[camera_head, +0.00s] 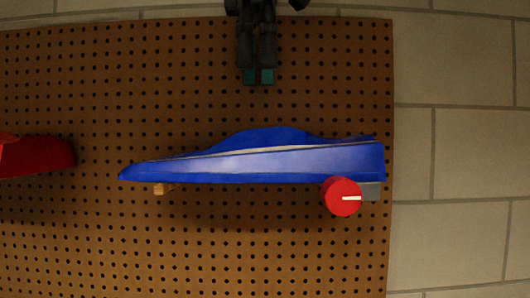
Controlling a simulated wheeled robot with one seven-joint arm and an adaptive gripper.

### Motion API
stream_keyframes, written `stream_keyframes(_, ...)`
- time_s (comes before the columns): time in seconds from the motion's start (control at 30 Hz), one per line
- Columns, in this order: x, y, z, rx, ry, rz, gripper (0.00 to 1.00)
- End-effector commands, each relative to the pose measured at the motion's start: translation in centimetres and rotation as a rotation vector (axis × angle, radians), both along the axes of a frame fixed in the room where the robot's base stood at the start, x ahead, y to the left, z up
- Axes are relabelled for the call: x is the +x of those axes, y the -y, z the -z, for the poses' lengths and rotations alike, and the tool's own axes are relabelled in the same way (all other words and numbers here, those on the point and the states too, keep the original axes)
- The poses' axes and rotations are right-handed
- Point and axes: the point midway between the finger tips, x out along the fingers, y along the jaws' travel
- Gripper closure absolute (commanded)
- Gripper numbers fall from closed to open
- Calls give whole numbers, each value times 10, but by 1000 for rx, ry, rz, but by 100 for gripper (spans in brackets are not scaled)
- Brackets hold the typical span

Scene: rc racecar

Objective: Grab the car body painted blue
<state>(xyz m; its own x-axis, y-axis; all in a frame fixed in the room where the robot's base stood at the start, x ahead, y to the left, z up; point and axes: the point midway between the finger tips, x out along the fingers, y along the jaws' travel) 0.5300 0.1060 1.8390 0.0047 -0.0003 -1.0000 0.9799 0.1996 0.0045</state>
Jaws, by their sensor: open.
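The blue car body (270,160) is long and pointed at its left end. It shows side-on in the head view, in front of a brown pegboard. My gripper (259,76) comes down from the top edge, black with two teal fingertips. It is above the middle of the blue body in the picture, with a clear gap between them. The gripper is open, with nothing between its fingers. The depth between gripper and body is hard to tell.
The pegboard (150,90) fills the left and middle. A red round part with a white mark (341,197) and a grey block (371,191) sit below the body's right end. A small wooden piece (163,188) shows below its left part. A red object (36,157) is at the left edge.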

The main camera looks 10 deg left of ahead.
Motion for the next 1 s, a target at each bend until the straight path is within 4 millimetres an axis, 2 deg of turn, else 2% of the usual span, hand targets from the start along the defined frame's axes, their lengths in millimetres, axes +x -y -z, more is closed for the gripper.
stream_keyframes(0.1, 10, 1, 18, -1, -8, 0, 15)
stream_keyframes(0.3, 18, 1, 40, -1, -13, 0, 15)
stream_keyframes(0.57, 16, 2, 48, 0, -11, 1, 15)
stream_keyframes(1.0, 11, 7, 90, 0, -11, 0, 15)
